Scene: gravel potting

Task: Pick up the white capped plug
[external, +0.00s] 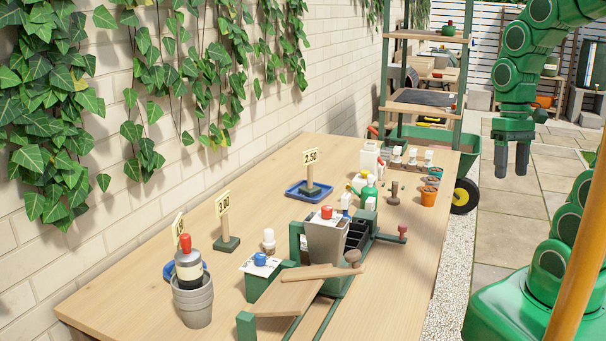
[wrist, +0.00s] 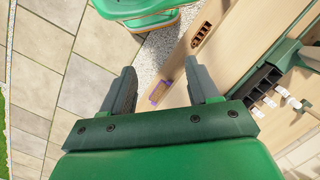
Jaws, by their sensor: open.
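Several small white-topped pieces (external: 412,156) also stand in a row at the table's far end, so I cannot tell for sure which is the named plug. My gripper (external: 511,162) hangs open and empty, pointing down, beyond the table's right edge and well away from these pieces.
A green wheelbarrow (external: 468,145) stands behind.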

